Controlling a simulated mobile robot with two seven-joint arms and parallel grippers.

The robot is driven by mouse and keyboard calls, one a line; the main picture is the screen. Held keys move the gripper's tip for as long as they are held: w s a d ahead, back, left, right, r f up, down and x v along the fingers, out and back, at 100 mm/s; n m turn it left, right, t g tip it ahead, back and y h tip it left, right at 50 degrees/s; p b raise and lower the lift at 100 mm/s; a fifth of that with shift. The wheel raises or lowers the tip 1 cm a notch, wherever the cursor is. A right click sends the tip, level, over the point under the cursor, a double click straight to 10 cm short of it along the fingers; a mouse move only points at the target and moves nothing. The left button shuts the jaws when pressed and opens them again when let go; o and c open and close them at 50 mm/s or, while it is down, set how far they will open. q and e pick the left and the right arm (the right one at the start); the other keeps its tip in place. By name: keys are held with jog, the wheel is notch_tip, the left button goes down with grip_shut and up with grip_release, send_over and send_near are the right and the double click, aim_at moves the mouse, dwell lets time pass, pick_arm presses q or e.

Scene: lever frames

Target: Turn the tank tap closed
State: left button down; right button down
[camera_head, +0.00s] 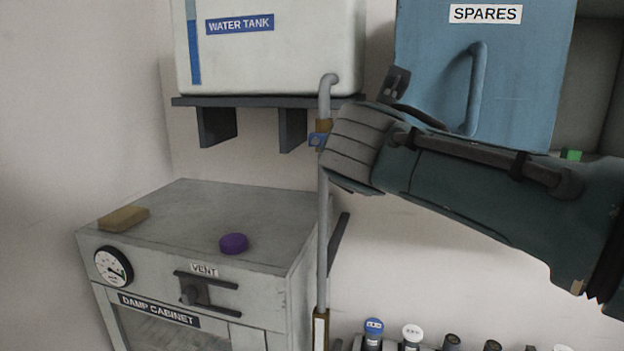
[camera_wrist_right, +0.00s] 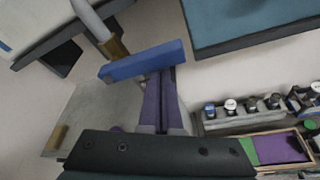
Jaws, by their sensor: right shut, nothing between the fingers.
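The tank tap has a brass body (camera_wrist_right: 117,47) on the grey pipe below the white water tank (camera_head: 270,60). Its blue lever (camera_wrist_right: 142,61) lies across the pipe in the right wrist view. In the head view only a small part of the blue lever (camera_head: 316,140) shows beside my right wrist. My right gripper (camera_wrist_right: 161,75) is shut and empty. Its purple fingers are close together, with their tips at the lower edge of the lever; I cannot tell whether they touch it. In the head view the fingers are hidden. My left gripper is not in view.
The grey pipe (camera_head: 323,230) runs down beside the damp cabinet (camera_head: 190,210), which carries a purple disc (camera_head: 233,243) and a tan block (camera_head: 123,219). A blue spares cabinet (camera_head: 510,70) hangs close above my right arm. Several capped bottles (camera_head: 373,333) stand below.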

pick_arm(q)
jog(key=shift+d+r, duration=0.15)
pick_arm(e)
jog(key=shift+r, duration=0.35)
